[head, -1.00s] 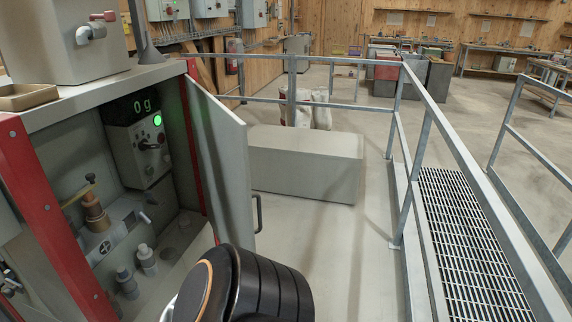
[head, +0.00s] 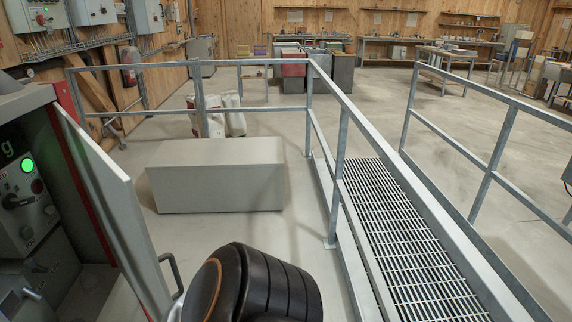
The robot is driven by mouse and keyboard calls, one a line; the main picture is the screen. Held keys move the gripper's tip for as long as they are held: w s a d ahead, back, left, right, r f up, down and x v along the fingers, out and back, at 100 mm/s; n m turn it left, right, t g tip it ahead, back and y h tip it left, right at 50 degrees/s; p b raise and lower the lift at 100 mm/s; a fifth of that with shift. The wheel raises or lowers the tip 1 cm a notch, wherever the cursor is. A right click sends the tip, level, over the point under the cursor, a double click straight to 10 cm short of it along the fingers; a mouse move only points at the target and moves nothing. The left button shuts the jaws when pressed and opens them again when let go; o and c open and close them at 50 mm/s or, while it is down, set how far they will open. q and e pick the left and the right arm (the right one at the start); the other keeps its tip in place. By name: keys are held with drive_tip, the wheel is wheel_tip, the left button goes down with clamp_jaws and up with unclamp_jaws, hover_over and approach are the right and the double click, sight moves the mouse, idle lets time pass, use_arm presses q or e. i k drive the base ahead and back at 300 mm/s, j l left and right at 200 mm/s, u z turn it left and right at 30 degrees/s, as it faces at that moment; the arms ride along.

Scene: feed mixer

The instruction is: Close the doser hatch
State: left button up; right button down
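The doser cabinet stands at the left edge of the head view. Its grey hatch door (head: 112,208) is swung open, hinged at the red frame post, with its outer face towards the right. A dark bar handle (head: 172,270) sits low on the door's free edge. Inside the cabinet a control box (head: 22,208) with a green lamp shows. A black rounded link of my own arm is at the bottom centre, just right of the handle. Neither gripper shows; I cannot tell whether my arm touches the handle.
A long grey box (head: 216,176) stands on the floor behind the door. Metal railings (head: 338,160) run behind it and along a grated walkway (head: 400,240) on the right. White sacks (head: 232,115) stand by the back railing.

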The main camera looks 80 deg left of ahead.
sight(111, 192)
drive_tip(key=i+j+z, duration=0.1)
drive_tip(key=j+z, duration=0.4)
drive_tip(key=j, duration=0.85)
drive_tip(key=i+j, duration=0.1)
drive_tip(key=j, duration=0.35)
drive_tip(key=i+j+u, duration=0.1)
drive_tip(key=j+u, duration=0.2)
drive_tip(key=j, duration=0.6)
drive_tip(key=j+u, duration=0.3)
drive_tip(key=j, duration=0.65)
drive_tip(key=j+u, duration=0.3)
drive_tip(key=j, duration=0.15)
drive_tip(key=j+u, duration=0.25)
drive_tip(key=j, duration=0.15)
drive_tip(key=u, duration=0.55)
drive_tip(key=j+u, duration=0.1)
drive_tip(key=u, duration=0.5)
drive_tip(key=i+u, duration=0.1)
drive_tip(key=u, duration=1.05)
drive_tip(key=i+u, duration=0.1)
drive_tip(key=u, duration=1)
drive_tip(key=i+u, duration=0.1)
drive_tip(key=u, duration=1.05)
